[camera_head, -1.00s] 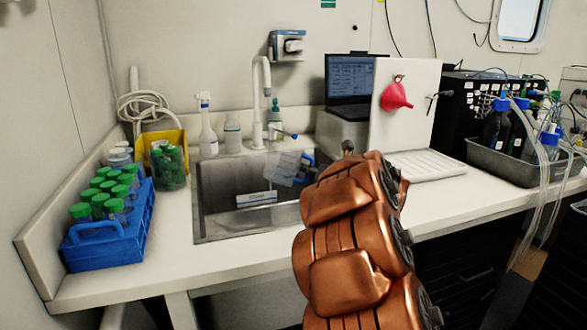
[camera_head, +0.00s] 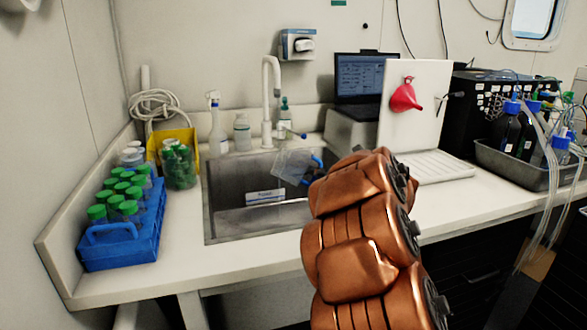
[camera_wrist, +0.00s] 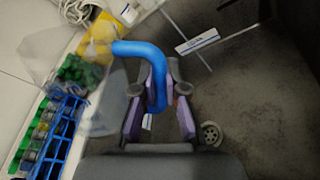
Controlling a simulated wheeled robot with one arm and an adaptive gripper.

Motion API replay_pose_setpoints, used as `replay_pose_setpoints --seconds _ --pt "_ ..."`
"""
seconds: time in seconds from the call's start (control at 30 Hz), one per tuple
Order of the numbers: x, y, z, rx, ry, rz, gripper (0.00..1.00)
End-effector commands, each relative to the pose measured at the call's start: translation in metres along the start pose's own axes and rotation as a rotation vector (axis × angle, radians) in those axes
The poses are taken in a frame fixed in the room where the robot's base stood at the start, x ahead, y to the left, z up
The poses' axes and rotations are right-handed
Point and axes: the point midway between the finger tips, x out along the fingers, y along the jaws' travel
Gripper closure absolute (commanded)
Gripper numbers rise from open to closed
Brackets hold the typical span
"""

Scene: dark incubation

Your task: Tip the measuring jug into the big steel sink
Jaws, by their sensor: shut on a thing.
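The measuring jug (camera_head: 291,166) is clear with a blue handle (camera_head: 316,161). In the head view it is tilted above the steel sink (camera_head: 224,192), near the sink's right side. In the wrist view my gripper (camera_wrist: 158,108) is shut on the blue handle (camera_wrist: 143,50), and the clear body (camera_wrist: 103,98) extends to the left, blurred. The sink basin (camera_wrist: 262,85) with its round drain (camera_wrist: 211,133) lies below. In the head view my arm hides the gripper. I cannot tell whether liquid is in the jug.
A white tap (camera_head: 271,85) stands behind the sink. A spray bottle (camera_head: 217,128) and other bottles stand beside it. A blue rack (camera_head: 128,240) of green-capped tubes is left of the sink. A white label (camera_head: 265,197) is on the sink. A laptop (camera_head: 362,78) is at the back.

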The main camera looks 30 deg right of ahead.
Motion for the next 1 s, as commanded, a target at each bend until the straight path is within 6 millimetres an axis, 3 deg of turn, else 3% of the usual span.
replay_pose_setpoints --seconds 0.57,1.0 --pt "0.0000 0.0010 0.0008 0.004 0.000 0.001 1.00" --pt "-0.0013 0.0068 -0.0006 0.101 0.028 0.000 1.00"
